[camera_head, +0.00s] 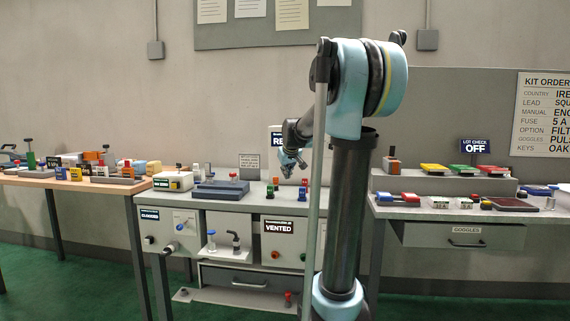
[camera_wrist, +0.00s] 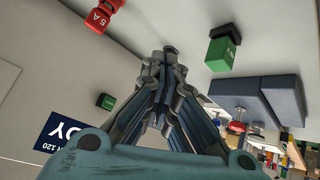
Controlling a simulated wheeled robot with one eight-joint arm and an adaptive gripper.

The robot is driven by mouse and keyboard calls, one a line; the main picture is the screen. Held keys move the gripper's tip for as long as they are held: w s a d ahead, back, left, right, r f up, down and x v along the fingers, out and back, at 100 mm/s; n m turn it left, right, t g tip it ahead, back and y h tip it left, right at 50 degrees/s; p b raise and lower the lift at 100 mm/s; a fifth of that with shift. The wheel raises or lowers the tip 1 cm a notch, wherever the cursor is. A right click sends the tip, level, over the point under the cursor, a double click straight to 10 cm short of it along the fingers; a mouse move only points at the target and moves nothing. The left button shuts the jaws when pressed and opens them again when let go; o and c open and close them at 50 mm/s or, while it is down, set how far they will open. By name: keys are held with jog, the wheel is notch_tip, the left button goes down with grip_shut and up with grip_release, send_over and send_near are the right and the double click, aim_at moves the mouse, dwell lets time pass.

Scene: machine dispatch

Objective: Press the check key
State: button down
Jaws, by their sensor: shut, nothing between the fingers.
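My gripper (camera_head: 296,167) is over the middle bench, partly behind my own arm in the head view. In the wrist view its fingers (camera_wrist: 168,66) are closed together and empty. A small round dark piece (camera_wrist: 171,49) shows right at the fingertips; I cannot tell whether it is the check key or whether they touch it. No key marked as the check key can be read in either view. A sign reading LOT CHECK OFF (camera_head: 475,147) stands at the back of the right bench.
A red block marked 5 A (camera_wrist: 97,15) and a green block (camera_wrist: 222,52) lie near the gripper. A blue-grey box (camera_wrist: 262,100) lies to the right. The middle bench holds a panel marked VENTED (camera_head: 279,227). A wooden table (camera_head: 80,183) at left is crowded.

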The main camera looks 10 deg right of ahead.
jog(key=w+r, duration=0.1)
jog(key=w, duration=0.5)
jog(key=shift+r+n+t, duration=0.3)
jog(key=shift+r+t, duration=0.1)
jog(key=w+d, duration=0.2)
jog(key=w, duration=0.6)
jog(key=shift+d, duration=0.25)
jog(key=shift+w+d, duration=0.3)
jog(key=shift+w, duration=0.55)
dwell(2.0)
dwell(0.4)
jog(key=shift+s+a, duration=0.3)
jog(key=shift+s, duration=0.55)
jog(key=shift+s+a, duration=0.25)
jog(key=shift+s, duration=0.55)
jog(key=shift+s+a, duration=0.25)
jog(key=shift+s, duration=0.55)
jog(key=shift+s+a, duration=0.25)
jog(key=shift+s, duration=0.55)
